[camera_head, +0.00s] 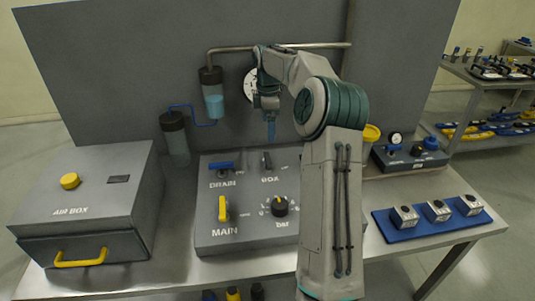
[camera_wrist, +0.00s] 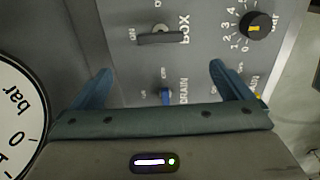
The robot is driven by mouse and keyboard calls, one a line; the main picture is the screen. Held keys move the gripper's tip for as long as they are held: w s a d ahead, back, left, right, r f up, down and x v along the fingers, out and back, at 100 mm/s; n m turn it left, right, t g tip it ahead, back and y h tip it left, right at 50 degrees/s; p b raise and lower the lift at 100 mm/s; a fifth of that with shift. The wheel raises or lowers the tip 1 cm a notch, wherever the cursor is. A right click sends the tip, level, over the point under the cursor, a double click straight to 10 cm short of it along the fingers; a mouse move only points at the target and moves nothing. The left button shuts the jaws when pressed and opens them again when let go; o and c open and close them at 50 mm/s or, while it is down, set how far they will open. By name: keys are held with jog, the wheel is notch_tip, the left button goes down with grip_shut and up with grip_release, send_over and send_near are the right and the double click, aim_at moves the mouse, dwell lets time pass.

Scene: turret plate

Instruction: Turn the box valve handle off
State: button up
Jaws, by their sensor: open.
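The box valve handle (camera_head: 266,161) is a small dark grey bar above the BOX label on the grey control panel (camera_head: 222,247). In the head view it runs front to back. In the wrist view the handle (camera_wrist: 160,38) lies crosswise, one end near an "ON" mark and the other near the BOX lettering. My gripper (camera_head: 271,138) points down above the panel, near the box handle. In the wrist view its two blue fingers (camera_wrist: 160,70) are spread wide and empty. The handle shows beyond the fingertips, apart from them.
The blue drain handle (camera_head: 221,166), yellow main handle (camera_head: 223,208) and black bar knob (camera_head: 280,206) sit close by on the panel. A round gauge (camera_wrist: 14,115) and pipe stand behind. The grey air box (camera_head: 85,195) is left; a blue tray (camera_head: 428,233) is right.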

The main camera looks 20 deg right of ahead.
aim_at(268, 159)
notch_tip(268, 159, down, 13)
jog(key=shift+r+p, duration=0.1)
jog(key=shift+p, duration=0.85)
jog(key=shift+c, duration=0.3)
jog(key=c, duration=0.9)
